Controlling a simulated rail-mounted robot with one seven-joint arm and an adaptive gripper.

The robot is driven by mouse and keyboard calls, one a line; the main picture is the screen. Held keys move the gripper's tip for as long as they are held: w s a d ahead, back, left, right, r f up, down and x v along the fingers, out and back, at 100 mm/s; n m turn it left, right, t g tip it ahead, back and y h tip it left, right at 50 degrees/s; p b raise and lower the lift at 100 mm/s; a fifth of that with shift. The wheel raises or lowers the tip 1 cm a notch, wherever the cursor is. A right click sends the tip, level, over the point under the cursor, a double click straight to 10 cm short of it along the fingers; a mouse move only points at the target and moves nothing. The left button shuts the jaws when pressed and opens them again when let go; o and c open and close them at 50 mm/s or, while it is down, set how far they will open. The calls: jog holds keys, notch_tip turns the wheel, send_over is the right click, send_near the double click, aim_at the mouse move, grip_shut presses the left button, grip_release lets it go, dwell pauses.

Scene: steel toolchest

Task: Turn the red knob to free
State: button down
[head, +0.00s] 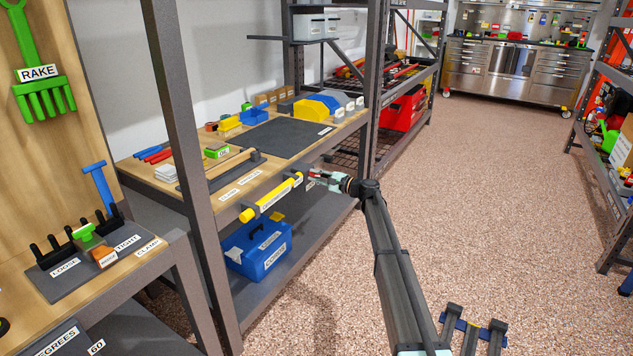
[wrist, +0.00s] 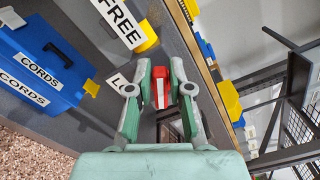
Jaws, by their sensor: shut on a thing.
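The red knob (wrist: 160,74) has a white stripe on its face and sits between the two fingers of my gripper (wrist: 160,90) in the wrist view. My gripper is shut on it, one finger on each side. In the head view my gripper (head: 322,179) reaches to the front edge of the workbench, where the knob is small and mostly hidden. A second label starting with L (wrist: 118,82) is partly covered by my left finger.
A yellow cylinder (head: 270,198) with a label lies along the bench front, left of my gripper. A blue CORDS box (head: 257,250) stands on the lower shelf. A grey rack post (head: 373,80) rises behind my gripper.

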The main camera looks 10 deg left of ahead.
jog(key=shift+f+n+b, duration=0.3)
jog(key=shift+n+b, duration=0.85)
jog(key=shift+n, duration=0.3)
jog(key=shift+f+n+b, duration=0.25)
jog(key=shift+n+b, duration=0.85)
jog(key=shift+n, duration=0.35)
jog(key=c, duration=1.1)
grip_release()
jog(key=shift+c, duration=0.2)
jog(key=shift+s, duration=0.1)
jog(key=shift+s+d, duration=0.25)
jog(key=shift+d, duration=0.2)
jog(key=v, duration=1.1)
